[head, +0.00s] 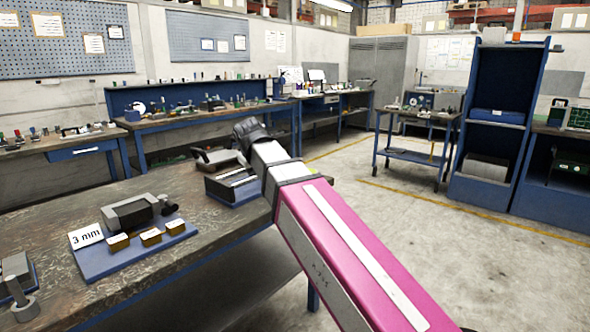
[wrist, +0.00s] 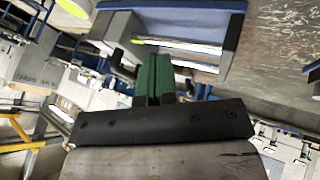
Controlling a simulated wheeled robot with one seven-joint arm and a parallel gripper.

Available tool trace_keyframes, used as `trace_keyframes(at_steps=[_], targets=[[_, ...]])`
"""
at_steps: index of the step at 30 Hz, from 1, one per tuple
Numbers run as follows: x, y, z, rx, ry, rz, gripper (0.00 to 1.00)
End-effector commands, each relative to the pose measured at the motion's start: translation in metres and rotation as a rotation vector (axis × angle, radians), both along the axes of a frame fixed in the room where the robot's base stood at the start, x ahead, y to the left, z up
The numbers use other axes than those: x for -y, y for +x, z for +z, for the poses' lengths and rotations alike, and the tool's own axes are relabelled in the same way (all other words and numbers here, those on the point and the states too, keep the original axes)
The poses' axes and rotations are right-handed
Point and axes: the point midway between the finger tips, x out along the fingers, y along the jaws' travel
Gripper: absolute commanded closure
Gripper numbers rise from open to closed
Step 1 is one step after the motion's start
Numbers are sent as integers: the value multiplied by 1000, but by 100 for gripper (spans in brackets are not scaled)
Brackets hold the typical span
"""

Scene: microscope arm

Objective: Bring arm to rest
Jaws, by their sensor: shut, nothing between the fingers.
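My gripper (wrist: 157,72) shows in the wrist view as two green fingers closed together in front of a dark bar, with nothing held. In the head view my pink and white arm reaches up from the lower right over the bench edge, and its dark end hides the fingers. Just left of the arm's end, a dark grey device on a blue base (head: 237,188) stands on the bench. In the wrist view a blue-framed device (wrist: 185,45) lies beyond the fingertips; whether they touch it, I cannot tell.
The worn workbench (head: 50,215) carries a blue tray (head: 105,262) with a grey device, small labelled blocks and a "3 mm" card (head: 86,237). Another grey part (head: 17,285) stands at the lower left. A blue trolley (head: 415,150) stands behind open floor on the right.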

Motion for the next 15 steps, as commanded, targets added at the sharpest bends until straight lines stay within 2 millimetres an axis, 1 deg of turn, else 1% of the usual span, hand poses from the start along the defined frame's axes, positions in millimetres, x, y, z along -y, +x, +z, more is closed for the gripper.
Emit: trace_keyframes(at_steps=[1,8,14,15], targets=[[4,1,-6,-7,0,-7,100],[19,5,-27,-35,6,-34,100],[39,8,-57,-72,16,-70,100],[44,9,-64,-82,19,-79,100]])
